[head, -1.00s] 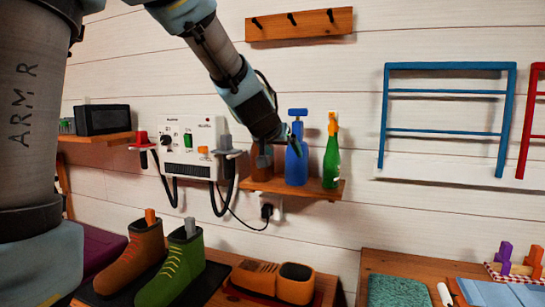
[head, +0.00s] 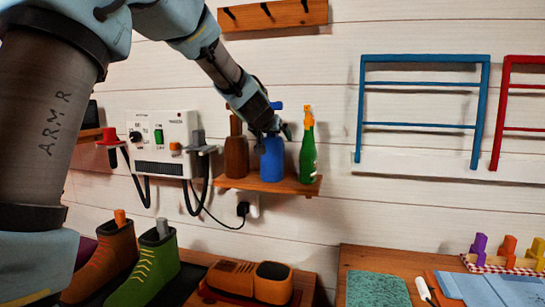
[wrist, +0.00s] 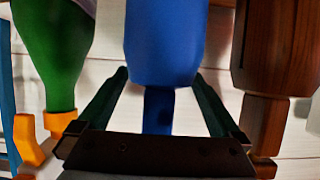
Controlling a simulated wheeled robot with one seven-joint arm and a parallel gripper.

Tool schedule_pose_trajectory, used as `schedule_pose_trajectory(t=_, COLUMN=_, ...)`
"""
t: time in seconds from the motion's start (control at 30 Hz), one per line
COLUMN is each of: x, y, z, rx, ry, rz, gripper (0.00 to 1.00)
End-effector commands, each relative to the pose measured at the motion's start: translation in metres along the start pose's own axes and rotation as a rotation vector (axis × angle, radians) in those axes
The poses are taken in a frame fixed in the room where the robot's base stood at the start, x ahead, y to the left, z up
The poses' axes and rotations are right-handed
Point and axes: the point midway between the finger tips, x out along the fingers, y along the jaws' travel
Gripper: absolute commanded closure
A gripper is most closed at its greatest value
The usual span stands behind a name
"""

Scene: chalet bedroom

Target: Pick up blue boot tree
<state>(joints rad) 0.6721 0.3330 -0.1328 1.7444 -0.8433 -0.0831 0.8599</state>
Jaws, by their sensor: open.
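The blue boot tree (head: 272,162) stands upright on the small wooden wall shelf (head: 252,184), between a brown object and a green bottle. It has a wide blue body and a narrower neck; its top shows just past my gripper in the head view. My gripper (head: 270,132) is at its neck, hiding part of it. In the wrist view, which looks upside down, the blue boot tree (wrist: 163,45) is in the middle. Its neck lies between the two dark fingers of my gripper (wrist: 157,95). The fingers are open, with gaps on both sides of the neck.
The brown object (head: 236,155) and green bottle (head: 307,155) stand close on either side. A white control box (head: 160,145) with hoses is left of the shelf. Boots (head: 150,270) stand below. A blue rack (head: 420,58) hangs right; wall between is clear.

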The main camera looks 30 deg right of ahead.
Motion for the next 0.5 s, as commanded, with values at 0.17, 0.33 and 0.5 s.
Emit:
schedule_pose_trajectory(t=0.17, x=0.0118, y=0.0011, z=-0.0005, rx=0.0, ry=0.001, rz=0.002, gripper=0.0)
schedule_pose_trajectory(t=0.33, x=0.012, y=0.001, z=-0.0004, rx=0.0, ry=0.001, rz=0.002, gripper=0.0)
schedule_pose_trajectory(t=0.5, x=0.0118, y=0.001, z=-0.0003, rx=0.0, ry=0.001, rz=0.001, gripper=0.16)
